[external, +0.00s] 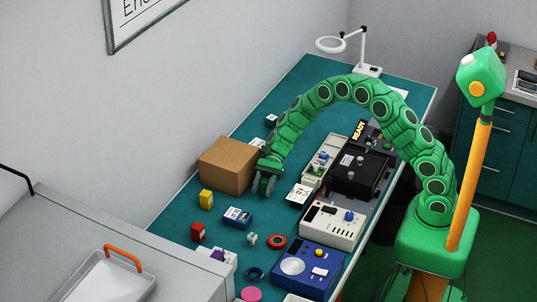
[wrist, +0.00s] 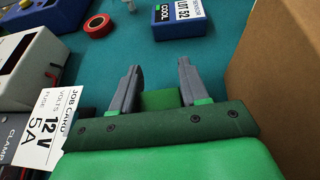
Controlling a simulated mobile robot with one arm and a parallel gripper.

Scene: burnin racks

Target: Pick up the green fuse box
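A small plain green block, which looks like the green fuse box (wrist: 160,99), shows between my gripper's grey fingers in the wrist view. Its near part is hidden by my gripper's dark green front plate. My gripper (wrist: 159,78) has its fingers spread apart, one on each side of the block. Whether they touch it I cannot tell. In the external view my gripper (external: 264,190) is low over the teal bench, just right of a cardboard box. The green block cannot be made out there.
The cardboard box (external: 229,164) stands close beside my gripper; its wall (wrist: 275,65) is at the right of the wrist view. A job card (external: 299,195) is to the right. A blue labelled box (external: 238,217), yellow box (external: 206,199) and red box (external: 198,232) stand nearer the camera.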

